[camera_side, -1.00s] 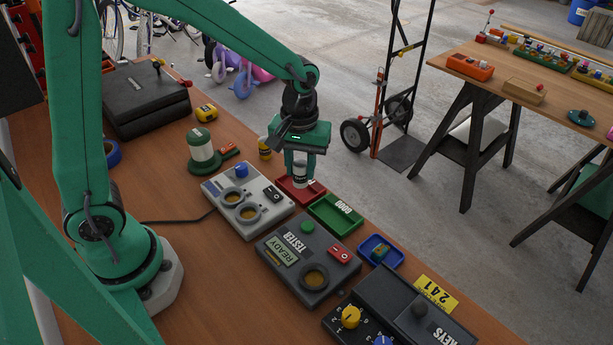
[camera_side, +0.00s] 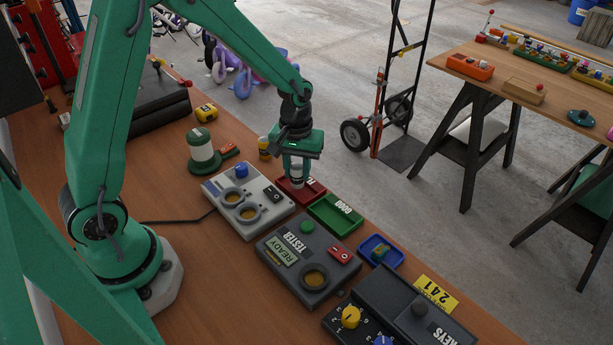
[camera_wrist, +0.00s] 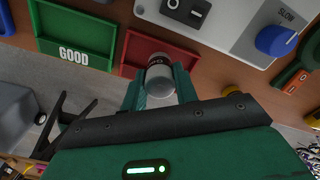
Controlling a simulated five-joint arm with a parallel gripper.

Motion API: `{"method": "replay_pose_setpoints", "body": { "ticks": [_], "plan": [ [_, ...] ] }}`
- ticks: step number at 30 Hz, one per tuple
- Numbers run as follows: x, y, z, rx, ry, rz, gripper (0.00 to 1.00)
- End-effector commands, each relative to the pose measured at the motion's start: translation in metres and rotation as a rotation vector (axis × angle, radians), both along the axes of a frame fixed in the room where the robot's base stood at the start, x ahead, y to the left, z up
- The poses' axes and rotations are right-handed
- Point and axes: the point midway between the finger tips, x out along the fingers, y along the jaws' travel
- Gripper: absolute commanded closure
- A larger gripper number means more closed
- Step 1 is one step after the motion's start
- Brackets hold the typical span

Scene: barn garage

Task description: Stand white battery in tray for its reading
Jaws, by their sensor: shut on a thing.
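My gripper (camera_side: 297,173) is shut on the white battery (camera_side: 296,182), which is upright and low over the red tray (camera_side: 314,192). In the wrist view the white battery (camera_wrist: 159,64), with dark print and a grey end, sits between my fingertips (camera_wrist: 160,85). The red tray (camera_wrist: 133,54) shows behind it. I cannot tell whether the battery touches the tray floor. The green tray (camera_side: 335,214), marked GOOD, lies beside the red one. The dark tester (camera_side: 307,256) has a READY display and an empty round well.
A grey unit (camera_side: 248,200) with two round wells and a blue knob stands left of the red tray. A small blue tray (camera_side: 380,252) and a dark key box (camera_side: 400,305) lie toward the front right. A yellow-topped battery (camera_side: 264,148) stands behind the grey unit.

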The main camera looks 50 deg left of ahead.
Motion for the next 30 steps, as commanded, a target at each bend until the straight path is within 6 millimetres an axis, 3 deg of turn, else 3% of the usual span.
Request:
{"method": "replay_pose_setpoints", "body": {
  "ticks": [4, 18, 19, 21, 22, 30],
  "plan": [
    [0.000, 0.000, -0.013, 0.000, 0.001, 0.000, 1.00],
    [0.000, 0.000, -0.017, 0.000, 0.000, 0.000, 1.00],
    [0.000, 0.000, -0.017, 0.000, 0.000, 0.000, 0.67],
    [0.000, 0.000, -0.017, 0.000, 0.000, 0.000, 0.53],
    [0.000, 0.000, -0.017, 0.000, 0.000, 0.000, 0.49],
    [0.000, 0.000, -0.017, 0.000, 0.000, 0.000, 0.49]
  ]
}}
